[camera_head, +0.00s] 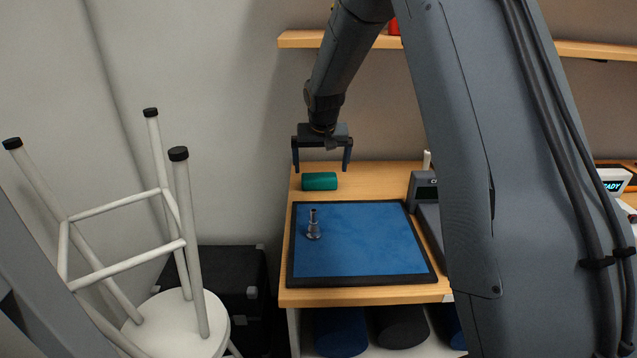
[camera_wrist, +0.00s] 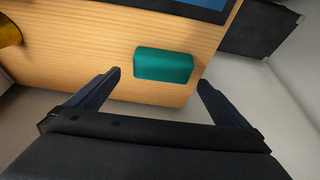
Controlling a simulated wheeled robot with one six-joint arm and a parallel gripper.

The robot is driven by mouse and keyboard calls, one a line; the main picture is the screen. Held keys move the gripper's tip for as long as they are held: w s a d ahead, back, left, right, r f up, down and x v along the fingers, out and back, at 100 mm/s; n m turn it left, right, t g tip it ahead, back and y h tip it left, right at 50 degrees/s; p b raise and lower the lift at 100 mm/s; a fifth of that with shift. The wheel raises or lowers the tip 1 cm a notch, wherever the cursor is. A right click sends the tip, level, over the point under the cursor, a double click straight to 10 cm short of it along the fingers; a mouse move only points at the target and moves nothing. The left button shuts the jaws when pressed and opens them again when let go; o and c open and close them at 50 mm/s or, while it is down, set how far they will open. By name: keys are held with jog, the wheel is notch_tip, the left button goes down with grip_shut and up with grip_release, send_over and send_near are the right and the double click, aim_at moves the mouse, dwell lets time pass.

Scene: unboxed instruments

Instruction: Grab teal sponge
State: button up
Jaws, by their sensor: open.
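The teal sponge (camera_head: 319,181) is a small block lying on the wooden table, behind the blue mat in the head view. It also shows in the wrist view (camera_wrist: 164,65), near the table's edge and ahead of the space between the fingers. My gripper (camera_head: 322,170) is open and empty, with its fingers spread wide to either side of the sponge's place in the picture. In the wrist view my gripper (camera_wrist: 160,80) has a finger on each side, and the sponge appears apart from both. How high the fingertips are above the table I cannot tell exactly.
A blue mat (camera_head: 365,240) with a dark rim lies on the table (camera_head: 370,297), with a small metal part (camera_head: 313,225) standing on it. A grey device (camera_head: 425,190) stands to the right. A shelf (camera_head: 300,39) hangs above. An upturned white stool (camera_head: 183,240) stands left.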

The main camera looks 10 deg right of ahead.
aim_at(319, 176)
jog(key=shift+a+p+x, duration=0.2)
jog(key=shift+p+x, duration=1.05)
jog(key=shift+x, duration=1.7)
jog(key=c, duration=0.9)
